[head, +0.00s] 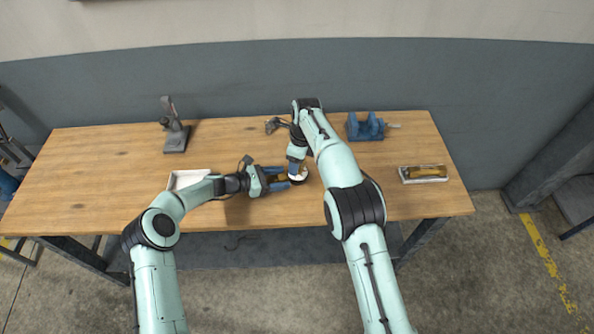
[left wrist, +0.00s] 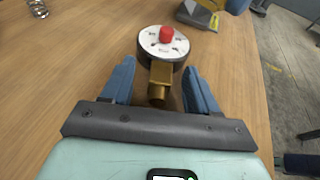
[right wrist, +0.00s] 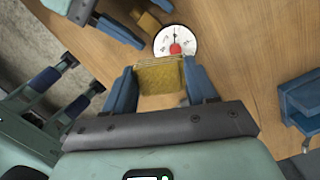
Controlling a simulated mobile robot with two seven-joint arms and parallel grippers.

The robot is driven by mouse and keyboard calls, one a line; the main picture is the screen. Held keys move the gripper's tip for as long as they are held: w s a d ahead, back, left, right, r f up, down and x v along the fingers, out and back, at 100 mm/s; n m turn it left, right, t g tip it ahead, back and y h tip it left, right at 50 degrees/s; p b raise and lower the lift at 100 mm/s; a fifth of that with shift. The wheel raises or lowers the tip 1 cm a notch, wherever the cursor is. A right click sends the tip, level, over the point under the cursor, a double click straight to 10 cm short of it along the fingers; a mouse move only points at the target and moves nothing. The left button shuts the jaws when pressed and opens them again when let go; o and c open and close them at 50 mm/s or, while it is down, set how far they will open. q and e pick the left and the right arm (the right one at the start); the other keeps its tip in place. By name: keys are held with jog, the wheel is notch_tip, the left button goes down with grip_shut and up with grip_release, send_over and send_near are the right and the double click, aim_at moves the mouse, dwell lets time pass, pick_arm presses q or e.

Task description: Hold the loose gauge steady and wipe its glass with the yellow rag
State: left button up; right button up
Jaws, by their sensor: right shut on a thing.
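The loose gauge (left wrist: 150,47) has a round white face with a red spot on it and a brass stem, and lies on the bench. It also shows in the head view (head: 300,178) and the right wrist view (right wrist: 168,38). My left gripper (head: 282,179) is low over the bench, its blue fingers open on both sides of the stem, with gaps showing. My right gripper (right wrist: 162,76) is shut on the yellow rag (right wrist: 160,77), close beside the gauge face. I cannot tell whether the rag touches the glass.
A white tray (head: 178,175) is partly behind my left arm. A dark stand (head: 176,139) is at the back left and a blue vise (head: 364,127) at the back right. A pale tray (head: 405,178) with a yellow-brown thing is at the right end. The bench's left end is clear.

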pick_arm(q)
jog(key=shift+a+f, duration=0.1)
jog(key=v, duration=1.1)
jog(key=shift+s+a+r, duration=0.2)
jog(key=shift+a+r, duration=0.1)
jog(key=shift+s, duration=0.1)
